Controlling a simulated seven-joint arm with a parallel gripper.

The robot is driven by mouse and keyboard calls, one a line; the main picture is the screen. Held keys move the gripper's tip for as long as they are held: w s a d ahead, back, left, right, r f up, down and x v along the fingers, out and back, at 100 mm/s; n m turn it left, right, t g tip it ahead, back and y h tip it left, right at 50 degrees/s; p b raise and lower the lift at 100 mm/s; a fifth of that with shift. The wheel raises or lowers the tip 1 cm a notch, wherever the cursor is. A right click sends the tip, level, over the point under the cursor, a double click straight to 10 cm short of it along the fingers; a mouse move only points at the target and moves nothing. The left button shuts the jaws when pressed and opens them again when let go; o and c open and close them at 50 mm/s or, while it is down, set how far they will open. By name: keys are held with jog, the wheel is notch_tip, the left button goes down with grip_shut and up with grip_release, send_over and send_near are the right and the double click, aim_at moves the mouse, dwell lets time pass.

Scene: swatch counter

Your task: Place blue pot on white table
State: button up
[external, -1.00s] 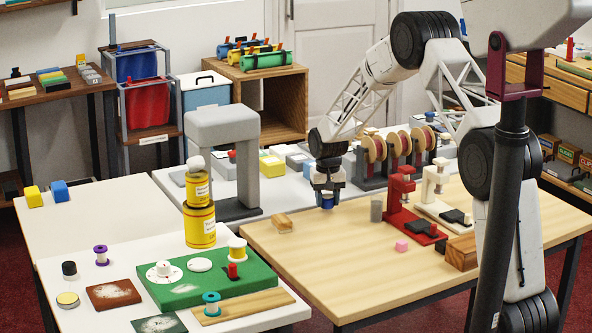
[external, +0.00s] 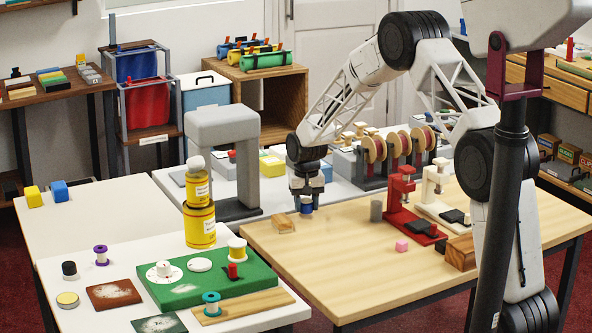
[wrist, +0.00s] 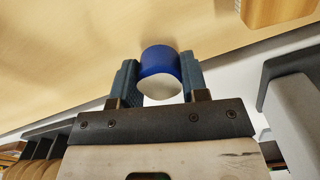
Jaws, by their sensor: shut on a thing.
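The blue pot (external: 306,205) is small, with a pale top. It is between the fingers of my gripper (external: 307,196), which is shut on it, above the back left part of the wooden table. In the wrist view the pot (wrist: 161,62) sits between both fingertips of my gripper (wrist: 160,80), its whitish face toward the camera. The white table (external: 100,240) is at the left, its front part holding several items. I cannot tell exactly how high the pot is above the wood.
A wooden block (external: 284,226) lies just left of my gripper. A grey arch-shaped stand (external: 225,150) and stacked yellow cans (external: 200,228) rise to the left. The white table's back left has bare room.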

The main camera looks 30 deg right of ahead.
jog(key=shift+s, duration=0.1)
dwell(0.3)
jog(key=s+d+r+m, duration=0.1)
jog(key=s+d, duration=0.1)
jog(key=s, duration=0.4)
jog(key=s+d+r+m, duration=0.1)
jog(key=s+d, duration=0.1)
jog(key=s, duration=0.4)
jog(key=s+d+r, duration=0.1)
jog(key=s+d, duration=0.1)
jog(key=s, duration=0.4)
jog(key=shift+s+d+r+m, duration=0.3)
jog(key=shift+s+m, duration=0.05)
jog(key=shift+m, duration=0.05)
jog(key=s+d+m, duration=0.1)
jog(key=s, duration=0.6)
jog(key=s+m, duration=0.1)
jog(key=s, duration=0.6)
jog(key=s+d, duration=0.1)
jog(key=s, duration=0.5)
jog(key=shift+s+d+r+m, duration=0.1)
jog(key=shift+s+d+m, duration=0.2)
jog(key=shift+s+m, duration=0.1)
send_over(386, 239)
jog(key=shift+s+f, duration=0.1)
jog(key=shift+f, duration=0.65)
jog(key=shift+f, duration=0.1)
jog(key=shift+f, duration=1.65)
jog(key=shift+f, duration=0.15)
jog(key=o, duration=1)
